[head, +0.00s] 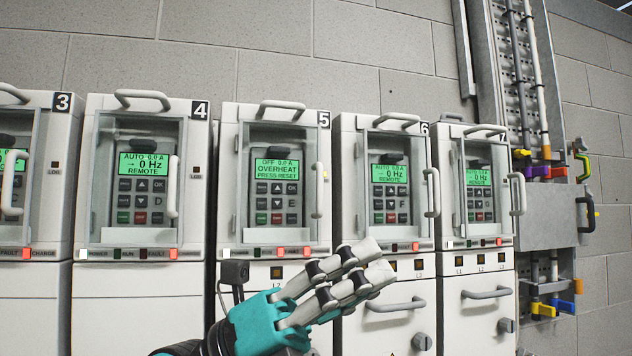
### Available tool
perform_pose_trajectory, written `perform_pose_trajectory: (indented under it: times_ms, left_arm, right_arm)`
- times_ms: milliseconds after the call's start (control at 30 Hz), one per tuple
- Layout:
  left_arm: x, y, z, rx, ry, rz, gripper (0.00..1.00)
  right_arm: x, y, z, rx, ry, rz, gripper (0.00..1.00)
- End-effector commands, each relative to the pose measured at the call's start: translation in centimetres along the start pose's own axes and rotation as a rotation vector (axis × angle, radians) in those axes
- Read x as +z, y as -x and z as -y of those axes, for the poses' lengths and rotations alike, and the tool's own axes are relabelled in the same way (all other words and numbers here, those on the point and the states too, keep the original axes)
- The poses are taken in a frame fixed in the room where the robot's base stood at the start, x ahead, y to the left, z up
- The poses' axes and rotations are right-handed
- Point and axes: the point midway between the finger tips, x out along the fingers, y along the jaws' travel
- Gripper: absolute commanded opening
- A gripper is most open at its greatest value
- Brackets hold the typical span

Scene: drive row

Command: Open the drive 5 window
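Drive 5 (228,248) is a white cabinet in the middle of the head view, labelled 5 at its top right. Its clear window (249,200) looks shut over the keypad and a green display (277,169) reading "OFF 0.0 A, OVERHEAT, PRESS RESET". The window's handle (319,190) is upright at the window's right edge. My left gripper (374,262) is below and right of this window, in front of the lower panels of drives 5 and 6, fingers pointing right. It is apart from the handle. The fingers lie close together in view; their opening is unclear. My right gripper is out of view.
Drive 4 (85,225) stands to the left and drive 6 (342,220) to the right, both with windows that look shut and protruding handles. A grey pull handle (395,305) sticks out below drive 6. A cable trunking (515,75) runs up the wall at right.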

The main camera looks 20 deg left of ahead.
Motion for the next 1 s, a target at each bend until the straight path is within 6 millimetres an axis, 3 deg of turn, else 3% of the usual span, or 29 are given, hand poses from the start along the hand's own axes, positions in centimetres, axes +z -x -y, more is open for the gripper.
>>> perform_pose_trajectory:
  times_ms: [67,167,300,500,600,733,1000]
  left_arm:
    - [0.5,-0.9,0.8,0.113,-0.188,-0.138,0.20]
    - [2.3,-0.7,0.9,0.309,-0.398,-0.261,0.20]
    - [7.7,1.7,1.8,0.632,-0.631,-0.314,0.20]
    - [14.7,6.5,5.5,0.989,-0.779,-0.236,0.20]
    - [16.2,7.9,6.7,1.074,-0.797,-0.202,0.20]
    - [16.9,8.2,6.7,1.107,-0.800,-0.189,0.20]
    - [18.1,5.9,2.8,1.104,-0.795,-0.194,0.20]
  right_arm:
    - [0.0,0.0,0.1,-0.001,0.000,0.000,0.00]
    - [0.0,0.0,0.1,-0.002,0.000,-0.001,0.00]
    - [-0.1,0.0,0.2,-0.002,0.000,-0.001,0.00]
    - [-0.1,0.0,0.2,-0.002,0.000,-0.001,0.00]
    - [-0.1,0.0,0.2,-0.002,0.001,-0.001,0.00]
    - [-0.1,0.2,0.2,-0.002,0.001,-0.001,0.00]
    - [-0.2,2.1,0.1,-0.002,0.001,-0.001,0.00]
